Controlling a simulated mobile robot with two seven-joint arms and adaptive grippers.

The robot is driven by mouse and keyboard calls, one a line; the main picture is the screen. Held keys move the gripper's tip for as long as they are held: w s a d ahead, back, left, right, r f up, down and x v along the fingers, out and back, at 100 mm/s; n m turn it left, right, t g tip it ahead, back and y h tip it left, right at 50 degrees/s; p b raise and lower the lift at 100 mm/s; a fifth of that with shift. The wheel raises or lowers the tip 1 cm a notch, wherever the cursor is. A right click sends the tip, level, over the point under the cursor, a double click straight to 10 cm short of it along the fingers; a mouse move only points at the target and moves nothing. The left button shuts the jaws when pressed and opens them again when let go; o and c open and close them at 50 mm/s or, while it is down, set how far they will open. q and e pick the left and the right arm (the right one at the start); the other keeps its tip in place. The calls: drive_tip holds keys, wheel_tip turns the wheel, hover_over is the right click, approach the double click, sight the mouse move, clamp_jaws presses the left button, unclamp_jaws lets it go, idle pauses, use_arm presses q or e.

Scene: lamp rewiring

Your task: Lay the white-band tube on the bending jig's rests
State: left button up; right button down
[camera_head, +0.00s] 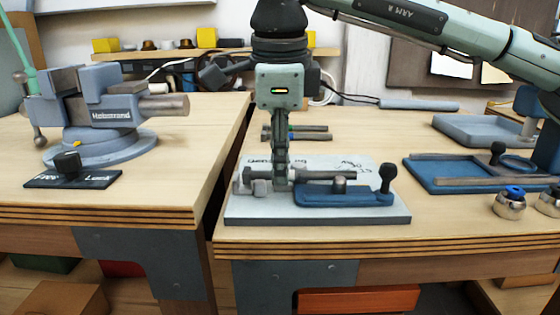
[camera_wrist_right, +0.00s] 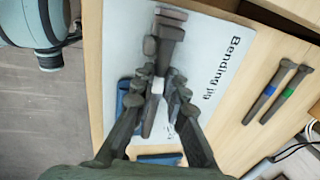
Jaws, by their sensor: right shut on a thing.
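The bending jig (camera_head: 370,212) is a pale board near the table's front edge, with grey blocks at its left and a blue part (camera_head: 345,196) at its right. It also shows in the wrist view (camera_wrist_right: 205,45). My right gripper (camera_head: 281,182) points straight down over the jig's left half, shut on the grey white-band tube (camera_head: 325,175). In the wrist view the white band (camera_wrist_right: 157,86) shows between the fingertips (camera_wrist_right: 158,88). The tube lies level, low over the jig. Whether it touches the rests is hard to tell. My left gripper is not in view.
Two more tubes lie behind the jig, one blue-banded (camera_wrist_right: 270,90) and one green-banded (camera_wrist_right: 288,92). A vise (camera_head: 100,115) stands on the left table, across a gap. A blue tray (camera_head: 425,178) and shiny round fittings (camera_head: 510,205) are at the right.

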drive_tip(key=shift+f, duration=0.1)
idle(0.3)
drive_tip(key=shift+f, duration=0.2)
drive_tip(key=c, duration=1.5)
unclamp_jaws()
drive_tip(key=shift+o, duration=0.2)
drive_tip(key=shift+r, duration=0.1)
wheel_tip(320, 180, up, 12)
drive_tip(key=s, duration=0.2)
drive_tip(key=shift+s+f, duration=0.2)
